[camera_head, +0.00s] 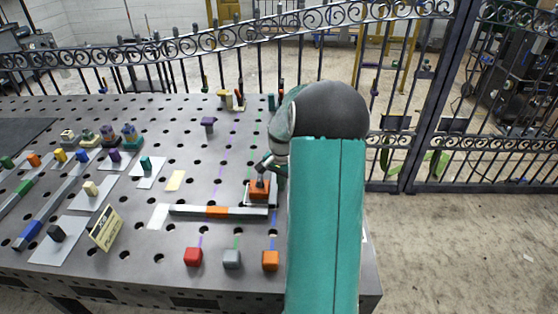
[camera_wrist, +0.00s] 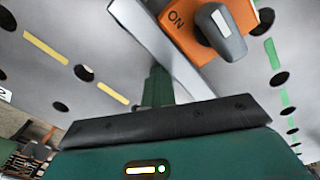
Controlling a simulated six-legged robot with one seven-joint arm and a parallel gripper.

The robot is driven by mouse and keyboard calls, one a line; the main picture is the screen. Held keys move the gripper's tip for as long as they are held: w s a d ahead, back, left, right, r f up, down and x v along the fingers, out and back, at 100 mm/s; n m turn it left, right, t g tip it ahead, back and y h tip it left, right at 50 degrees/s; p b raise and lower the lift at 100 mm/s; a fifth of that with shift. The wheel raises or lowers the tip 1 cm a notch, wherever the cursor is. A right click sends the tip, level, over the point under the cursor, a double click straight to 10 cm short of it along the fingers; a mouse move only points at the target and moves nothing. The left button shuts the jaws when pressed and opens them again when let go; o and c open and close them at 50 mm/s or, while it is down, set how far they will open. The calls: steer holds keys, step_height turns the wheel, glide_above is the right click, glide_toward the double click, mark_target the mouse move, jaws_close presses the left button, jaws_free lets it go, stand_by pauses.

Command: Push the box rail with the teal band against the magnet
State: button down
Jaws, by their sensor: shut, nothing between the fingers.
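I cannot make out a teal band on any rail. The nearest light grey box rail (camera_head: 190,210) has an orange band (camera_head: 217,212) and lies crosswise on the table. My gripper (camera_wrist: 157,88) is shut and empty, low over the table in the wrist view. A grey bar (camera_wrist: 150,35) runs diagonally just beyond its tip; touching or apart, I cannot tell. An orange switch block (camera_head: 259,190) marked ON, with a grey lever, stands by the gripper; it also shows in the wrist view (camera_wrist: 180,38). My arm hides the table's right part. I cannot identify the magnet.
Red (camera_head: 193,257), grey (camera_head: 232,259) and orange (camera_head: 270,261) cubes stand along the front edge. A small yellow sign (camera_head: 105,229) and several rails with coloured blocks fill the left. A purple piece (camera_head: 208,123) stands further back. An iron fence (camera_head: 200,60) runs behind the perforated table.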

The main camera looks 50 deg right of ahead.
steer(key=shift+w+a, duration=0.1)
steer(key=shift+a, duration=0.05)
steer(key=shift+s+d, duration=0.9)
step_height(320, 180, up, 8)
stand_by(0.6)
stand_by(0.4)
